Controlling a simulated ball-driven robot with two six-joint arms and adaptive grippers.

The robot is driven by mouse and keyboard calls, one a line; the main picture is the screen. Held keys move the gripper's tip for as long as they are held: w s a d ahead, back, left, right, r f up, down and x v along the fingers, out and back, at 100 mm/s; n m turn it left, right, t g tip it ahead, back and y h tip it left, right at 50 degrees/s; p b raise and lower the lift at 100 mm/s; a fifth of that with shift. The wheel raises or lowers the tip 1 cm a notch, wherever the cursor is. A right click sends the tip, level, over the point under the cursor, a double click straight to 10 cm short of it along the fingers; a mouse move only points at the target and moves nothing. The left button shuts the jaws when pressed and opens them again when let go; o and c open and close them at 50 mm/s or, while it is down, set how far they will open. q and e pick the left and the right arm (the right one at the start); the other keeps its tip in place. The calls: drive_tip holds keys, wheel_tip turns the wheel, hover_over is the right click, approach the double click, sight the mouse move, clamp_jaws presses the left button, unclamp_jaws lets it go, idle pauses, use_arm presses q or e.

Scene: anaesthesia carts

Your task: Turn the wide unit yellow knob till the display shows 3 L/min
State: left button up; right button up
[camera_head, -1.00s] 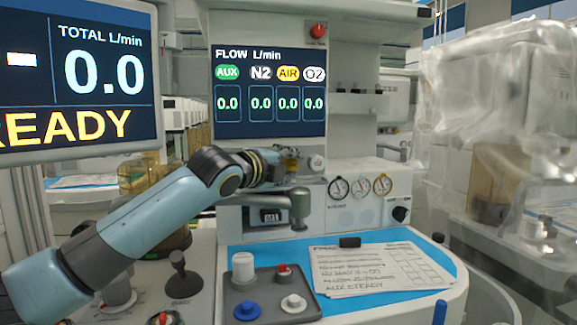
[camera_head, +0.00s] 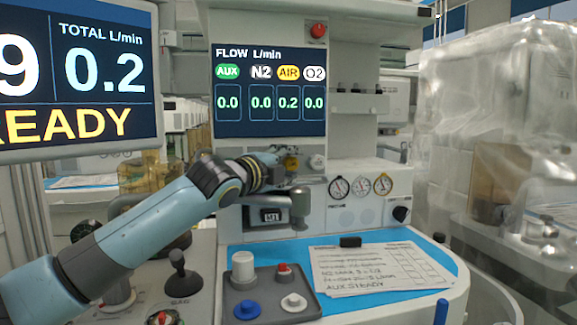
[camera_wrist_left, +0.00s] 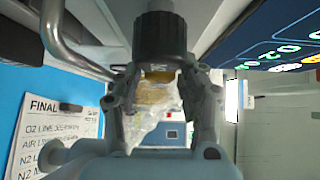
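The yellow knob (camera_head: 291,163) sits on the front of the central unit, below its flow display (camera_head: 270,90). That display reads AIR 0.2, with AUX, N2 and O2 at 0.0. My left gripper (camera_head: 279,163) is at the knob and partly covers it in the head view. In the left wrist view, the gripper's two fingers (camera_wrist_left: 160,76) close on the end of a dark ribbed knob (camera_wrist_left: 160,40) with a yellow strip at its end. My right gripper is not in view.
A big screen (camera_head: 75,75) at the left reads TOTAL 0.2 L/min. A white knob (camera_head: 317,163) is close beside the yellow one, with several gauges (camera_head: 361,187) to the right. A metal tube (camera_wrist_left: 68,40) runs near the fingers. Below are a grey tray (camera_head: 268,314) and a paper sheet (camera_head: 375,268).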

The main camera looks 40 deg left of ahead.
use_arm(q)
drive_tip(key=o, duration=0.7)
drive_tip(key=r, duration=0.6)
drive_tip(key=w+r, duration=0.1)
drive_tip(key=r, duration=0.2)
drive_tip(key=shift+r, duration=0.7)
drive_tip(key=shift+g, duration=0.5)
drive_tip(key=f, duration=0.4)
drive_tip(key=shift+s+a+f, duration=0.15)
drive_tip(key=shift+s+f, duration=0.05)
drive_tip(key=shift+s, duration=0.2)
drive_tip(key=shift+s+r+p, duration=0.1)
drive_tip(key=shift+s+p, duration=0.4)
drive_tip(key=shift+s, duration=0.15)
drive_tip(key=shift+s+r+p, duration=0.1)
drive_tip(key=shift+s+p, duration=0.25)
drive_tip(key=shift+s, duration=0.5)
drive_tip(key=c, duration=0.7)
drive_tip(key=s+d+p, duration=0.1)
drive_tip(key=s+p, duration=0.8)
drive_tip(key=s, duration=0.1)
